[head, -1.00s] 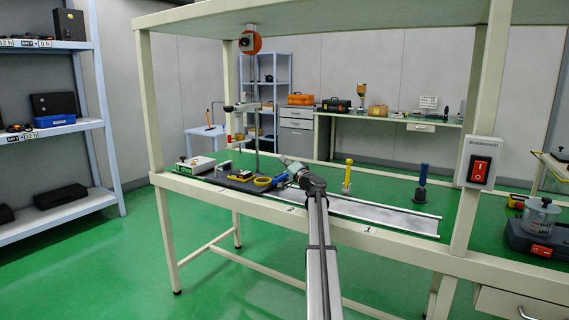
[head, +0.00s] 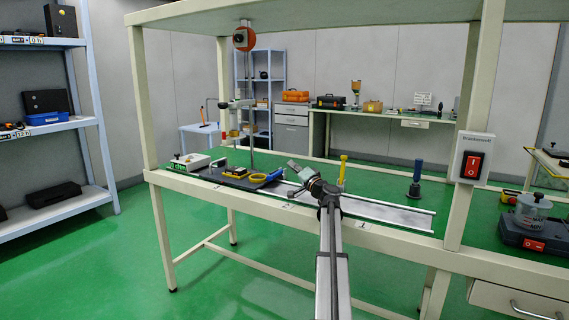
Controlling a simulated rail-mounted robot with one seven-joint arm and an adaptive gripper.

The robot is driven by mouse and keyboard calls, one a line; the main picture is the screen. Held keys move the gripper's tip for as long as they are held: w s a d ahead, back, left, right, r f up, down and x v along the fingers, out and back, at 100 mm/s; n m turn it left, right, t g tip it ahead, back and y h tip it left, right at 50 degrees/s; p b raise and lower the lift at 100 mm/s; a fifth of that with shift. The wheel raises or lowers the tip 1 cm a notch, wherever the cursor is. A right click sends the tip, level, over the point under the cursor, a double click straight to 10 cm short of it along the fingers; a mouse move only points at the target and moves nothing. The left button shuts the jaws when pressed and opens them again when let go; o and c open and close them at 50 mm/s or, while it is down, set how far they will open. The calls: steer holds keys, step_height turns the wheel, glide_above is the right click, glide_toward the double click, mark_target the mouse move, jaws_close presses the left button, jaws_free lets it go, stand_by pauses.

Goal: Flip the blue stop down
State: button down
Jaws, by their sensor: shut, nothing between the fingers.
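The blue stop (head: 414,180) stands upright at the right part of the metal rail track (head: 385,212) on the green bench top. A yellow stop (head: 342,170) also stands upright, to its left. My gripper (head: 293,192) is small in view at the end of my arm, over the front of the bench, left of both stops. It is shut and empty, and clearly apart from the blue stop.
A dark tray (head: 238,181) with small parts and a vertical stand (head: 251,110) are at the left of the bench. A frame post (head: 468,130) with a red switch box (head: 471,160) rises right of the blue stop. The bench between the stops is clear.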

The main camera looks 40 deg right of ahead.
steer(key=s+a, duration=0.1)
steer(key=s, duration=0.6)
steer(key=shift+w, duration=0.1)
